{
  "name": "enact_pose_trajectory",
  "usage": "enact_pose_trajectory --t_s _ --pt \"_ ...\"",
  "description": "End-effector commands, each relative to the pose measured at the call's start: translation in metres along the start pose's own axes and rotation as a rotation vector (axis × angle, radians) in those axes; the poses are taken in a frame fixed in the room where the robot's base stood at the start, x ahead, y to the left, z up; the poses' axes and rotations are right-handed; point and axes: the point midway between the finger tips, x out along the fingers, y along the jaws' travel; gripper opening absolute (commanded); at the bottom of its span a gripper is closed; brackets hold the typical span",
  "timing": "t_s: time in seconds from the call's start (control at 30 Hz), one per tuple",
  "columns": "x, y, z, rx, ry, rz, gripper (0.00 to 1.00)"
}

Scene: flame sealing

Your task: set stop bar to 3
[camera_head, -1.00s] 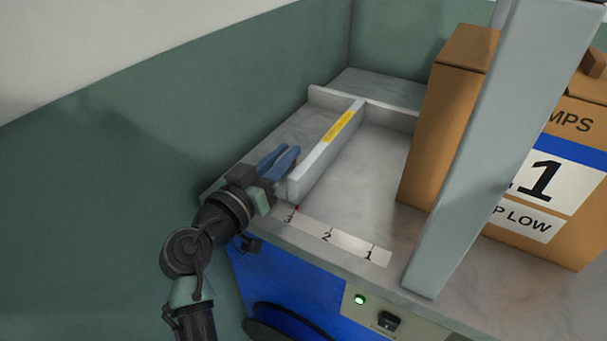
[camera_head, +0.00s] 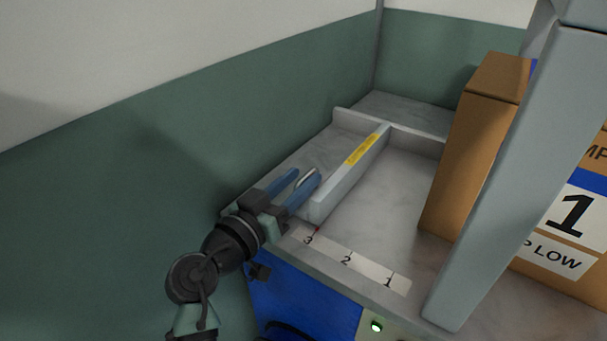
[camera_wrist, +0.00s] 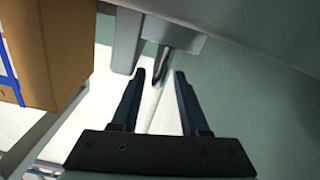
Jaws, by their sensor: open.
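The stop bar (camera_head: 348,180) is a pale grey bar with a yellow label, lying front to back on the grey worktop. A small red mark at its near end sits beside the 3 on the white scale strip (camera_head: 347,259), which reads 3, 2, 1 from left to right. My gripper (camera_head: 306,177) is open just left of the bar's near end, its blue-grey fingers apart. In the wrist view the open fingers (camera_wrist: 160,76) have a thin silvery piece (camera_wrist: 159,68) showing between or beyond them. Contact cannot be told.
A tall brown carton (camera_head: 475,160) and a labelled carton (camera_head: 575,225) stand right of the bar. A grey upright post (camera_head: 520,180) partly blocks them. A green wall (camera_head: 150,190) is close on the left. The worktop between bar and cartons is clear.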

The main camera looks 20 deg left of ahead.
Motion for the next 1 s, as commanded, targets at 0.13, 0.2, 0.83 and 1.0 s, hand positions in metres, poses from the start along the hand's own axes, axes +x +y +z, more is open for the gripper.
enact_pose_trajectory --t_s 0.13,0.2,0.83,1.0 --pt "-0.035 -0.001 0.000 0.000 0.001 -0.005 0.45" --pt "-0.051 -0.002 0.000 0.000 0.001 -0.007 0.45" --pt "-0.111 -0.001 -0.001 0.000 0.001 -0.002 0.45" --pt "-0.110 -0.001 -0.001 0.000 0.001 -0.002 0.45"
